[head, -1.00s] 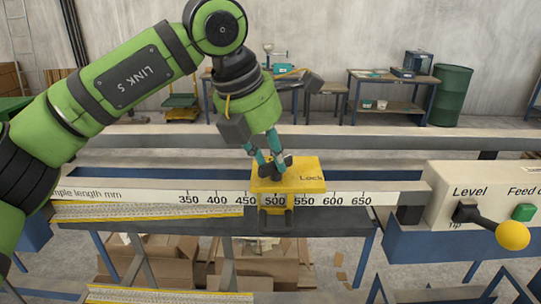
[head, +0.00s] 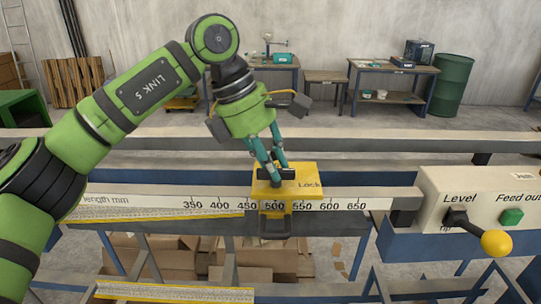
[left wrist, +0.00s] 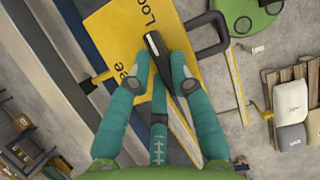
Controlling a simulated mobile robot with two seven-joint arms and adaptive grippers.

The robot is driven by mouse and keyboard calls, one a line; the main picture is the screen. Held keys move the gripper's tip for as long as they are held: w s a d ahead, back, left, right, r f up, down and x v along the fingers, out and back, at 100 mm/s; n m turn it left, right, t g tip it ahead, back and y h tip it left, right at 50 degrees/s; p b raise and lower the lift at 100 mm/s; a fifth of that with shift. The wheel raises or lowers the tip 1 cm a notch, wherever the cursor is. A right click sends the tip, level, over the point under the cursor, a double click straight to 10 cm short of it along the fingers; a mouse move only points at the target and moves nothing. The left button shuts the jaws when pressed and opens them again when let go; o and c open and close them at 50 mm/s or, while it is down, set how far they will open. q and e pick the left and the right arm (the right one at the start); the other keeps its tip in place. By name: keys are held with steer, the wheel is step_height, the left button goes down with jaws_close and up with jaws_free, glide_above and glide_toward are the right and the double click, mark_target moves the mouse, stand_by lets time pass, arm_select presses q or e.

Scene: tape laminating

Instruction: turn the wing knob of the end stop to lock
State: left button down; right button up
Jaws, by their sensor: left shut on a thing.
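My left gripper (head: 276,170) reaches down from above and is shut on the wing knob. In the left wrist view the teal fingers (left wrist: 160,82) close around the dark knob bar (left wrist: 157,50), and the yellow top plate (left wrist: 118,38) shows "Loc" and another partly hidden word. A black handle (head: 275,227) hangs at the block's front. My right gripper is out of view.
The scale rail (head: 222,203) runs left to right under the stop. A control box (head: 480,195) with a yellow-ball lever (head: 496,243) and green button stands right. Cardboard boxes (head: 170,262) lie below. Free room shows above the rail right of the stop.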

arm_select(q)
steer(key=shift+d+f, duration=0.1)
stand_by(0.4)
steer(key=c, duration=1.1)
jaws_free()
steer(key=v, duration=1.2)
steer(key=shift+d, duration=0.1)
